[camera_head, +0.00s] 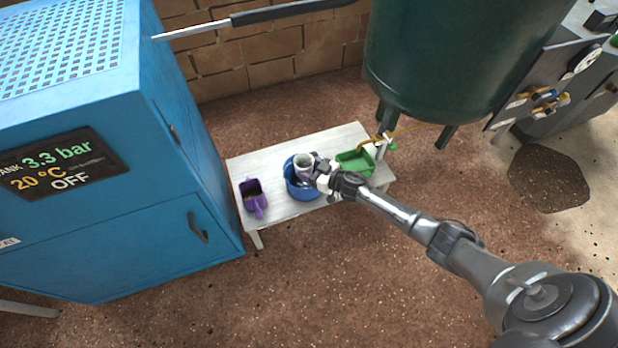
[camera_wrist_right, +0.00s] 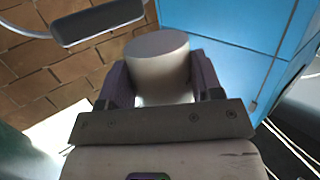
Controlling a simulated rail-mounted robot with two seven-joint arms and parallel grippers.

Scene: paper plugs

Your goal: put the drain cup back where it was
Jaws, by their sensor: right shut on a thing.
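A pale cup, which looks like the drain cup (camera_head: 303,160), is over the blue bowl (camera_head: 304,192) on the low white table. My right gripper (camera_head: 318,171) is shut on this cup, reaching in from the right. In the right wrist view the cup (camera_wrist_right: 160,58) is a plain pale cylinder between the two dark purple fingers. Whether the cup touches the bowl cannot be told. My left gripper is not in view.
The white table (camera_head: 284,213) also bears a purple scoop-like container (camera_head: 252,197) at left and a green tray (camera_head: 354,163) at right. A blue cabinet (camera_head: 110,230) stands close at left. A dark green tank (camera_head: 450,60) on legs stands behind at right.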

